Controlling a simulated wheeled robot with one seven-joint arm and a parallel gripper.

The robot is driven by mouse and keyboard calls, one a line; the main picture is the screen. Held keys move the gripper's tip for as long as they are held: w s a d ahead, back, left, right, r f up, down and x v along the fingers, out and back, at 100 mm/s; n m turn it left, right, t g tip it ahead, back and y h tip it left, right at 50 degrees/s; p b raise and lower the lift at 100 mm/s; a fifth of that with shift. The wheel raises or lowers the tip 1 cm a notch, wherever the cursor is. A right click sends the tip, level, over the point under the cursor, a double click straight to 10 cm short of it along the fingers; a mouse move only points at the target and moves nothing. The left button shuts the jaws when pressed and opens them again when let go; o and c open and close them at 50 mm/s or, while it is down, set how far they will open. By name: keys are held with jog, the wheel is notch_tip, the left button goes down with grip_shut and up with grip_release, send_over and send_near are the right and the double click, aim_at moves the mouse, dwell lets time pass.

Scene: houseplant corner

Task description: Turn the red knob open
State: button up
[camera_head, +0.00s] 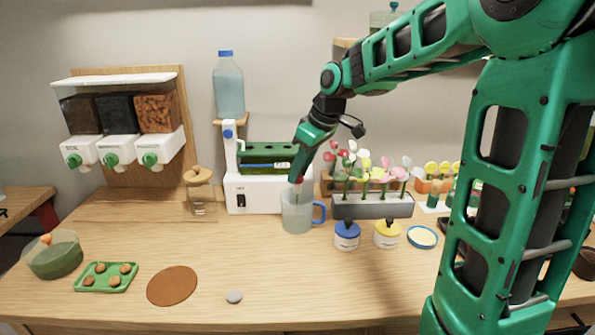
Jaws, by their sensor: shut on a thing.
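A small bit of the red knob (299,180) shows at the tip of my gripper (298,176), just above a clear mug (297,210) with a blue handle. My gripper reaches down from the upper right and is shut on the knob. The fingers hide most of the knob, so its turn angle cannot be told. A white dispenser (258,198) with a dark switch stands directly left of the mug.
A blue-capped bottle (228,87) stands above the dispenser. A grey flower planter (372,207) is right of the mug, with a blue jar (347,235) and yellow jar (387,234) in front. The wooden counter (310,285) is clear at front centre.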

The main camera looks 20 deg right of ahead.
jog(key=m+h, duration=0.1)
jog(key=m, duration=0.1)
jog(key=m+t+h, duration=0.1)
jog(key=m, duration=0.2)
jog(key=shift+a+r+m, duration=0.1)
jog(key=shift+a+m, duration=0.05)
jog(key=shift+m, duration=0.15)
jog(key=m+h, duration=0.1)
jog(key=m, duration=0.1)
jog(key=m+h, duration=0.1)
jog(key=m, duration=0.2)
jog(key=shift+a+m, duration=0.2)
jog(key=shift+m, duration=0.1)
jog(key=o, duration=1)
jog(key=shift+g, duration=0.3)
jog(key=v, duration=1)
jog(key=shift+a+r, duration=0.15)
jog(key=shift+r, duration=0.1)
jog(key=shift+s, duration=0.15)
